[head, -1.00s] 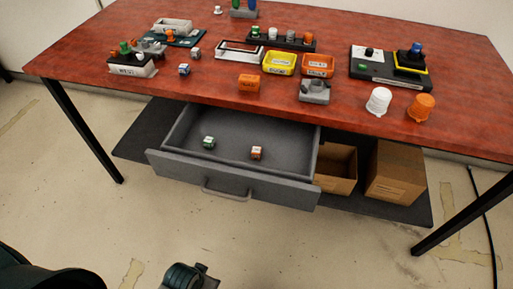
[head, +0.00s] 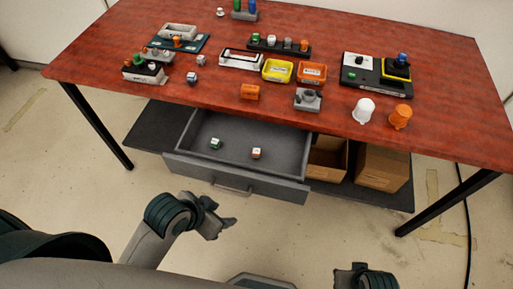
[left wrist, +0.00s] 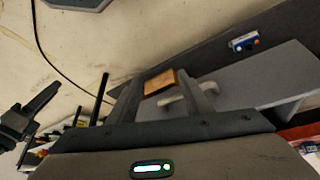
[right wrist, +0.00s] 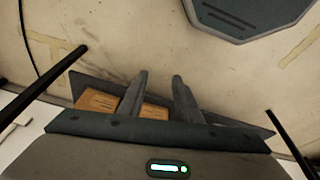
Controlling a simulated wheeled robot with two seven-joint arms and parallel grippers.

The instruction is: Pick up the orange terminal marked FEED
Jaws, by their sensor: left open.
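A small orange block (head: 250,91) with a label too small to read lies near the front edge of the red table. A small orange-and-white cube (head: 257,153) lies in the open drawer; its marking is also unreadable. I cannot tell by lettering which orange thing says FEED. My left gripper (head: 228,224) is low in front of the drawer, open and empty; its spread fingers show in the left wrist view (left wrist: 160,84). My right gripper (right wrist: 160,78) is open and empty in the right wrist view; its fingers are out of the head view.
The grey drawer (head: 236,174) sticks out below the table (head: 200,90) and also holds a green-and-white cube (head: 215,143). Yellow (head: 278,70) and orange (head: 312,73) trays, a grey fixture (head: 307,99), and white (head: 363,110) and orange (head: 400,116) cups stand on the table. Cardboard boxes (head: 382,168) sit below.

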